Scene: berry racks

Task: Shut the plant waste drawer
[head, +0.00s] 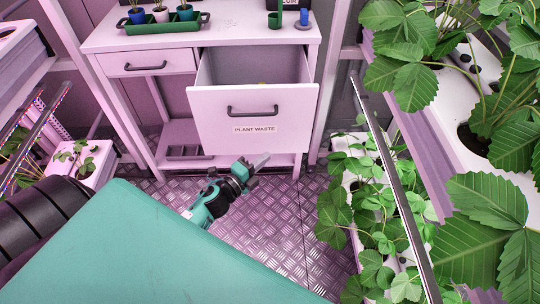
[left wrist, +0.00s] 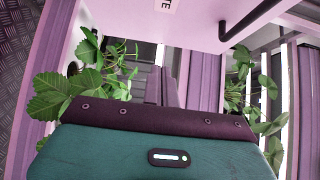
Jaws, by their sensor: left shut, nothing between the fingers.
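The plant waste drawer (head: 285,107) is pulled out of the white cabinet, with its inside showing behind the front panel. Its front carries a dark bar handle (head: 252,110) and a "PLANT WASTE" label. My left gripper (head: 259,162) is shut and empty, just below the label in the head view; I see no clear contact with the drawer. In the left wrist view the drawer front (left wrist: 195,18) fills the top, with the handle (left wrist: 250,20) and the end of the label in sight. My right gripper is not in view.
A smaller closed drawer (head: 147,62) is beside it. A green tray (head: 165,24) with small pots stands on the cabinet top. Leafy plant racks (head: 420,170) crowd the right side, with a metal rail (head: 392,180). Open tread-plate floor (head: 275,225) lies before the cabinet.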

